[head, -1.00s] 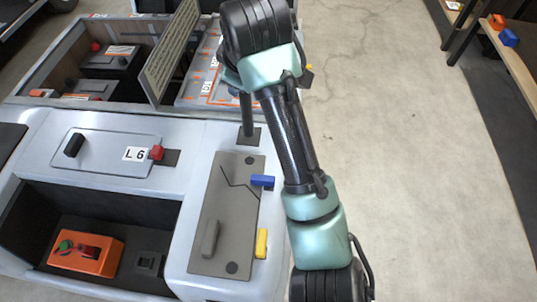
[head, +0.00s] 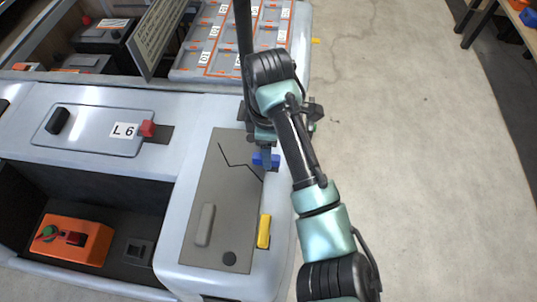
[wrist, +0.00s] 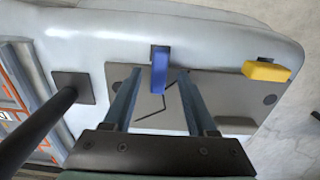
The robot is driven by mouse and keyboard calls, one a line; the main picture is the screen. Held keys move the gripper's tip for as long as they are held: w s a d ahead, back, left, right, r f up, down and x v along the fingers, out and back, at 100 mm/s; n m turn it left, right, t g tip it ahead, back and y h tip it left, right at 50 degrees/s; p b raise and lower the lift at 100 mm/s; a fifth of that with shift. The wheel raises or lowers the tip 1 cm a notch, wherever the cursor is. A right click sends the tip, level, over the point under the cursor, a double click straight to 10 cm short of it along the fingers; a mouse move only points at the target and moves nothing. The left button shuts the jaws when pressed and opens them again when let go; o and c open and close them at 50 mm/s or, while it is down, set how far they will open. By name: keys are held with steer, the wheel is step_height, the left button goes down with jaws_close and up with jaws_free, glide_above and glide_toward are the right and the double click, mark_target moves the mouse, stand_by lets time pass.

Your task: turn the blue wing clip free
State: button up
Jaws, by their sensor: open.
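The blue wing clip (head: 272,160) sits at the right edge of the grey panel on the cart's corner, and part of it is hidden behind my gripper (head: 263,155). In the wrist view the blue clip (wrist: 160,66) stands upright in the picture at the panel's edge. My gripper (wrist: 157,78) is open, with one finger on each side of the clip's line and a gap to it on both sides. I cannot tell how far the fingertips are above the panel.
A yellow clip (head: 264,231) is on the same panel edge, nearer the front. A grey handle (head: 205,225) lies on the cracked panel (head: 232,205). A dark post (wrist: 38,122) stands beside the panel. Open floor lies to the right.

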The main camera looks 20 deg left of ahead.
steer(key=shift+f, duration=1)
jaws_close()
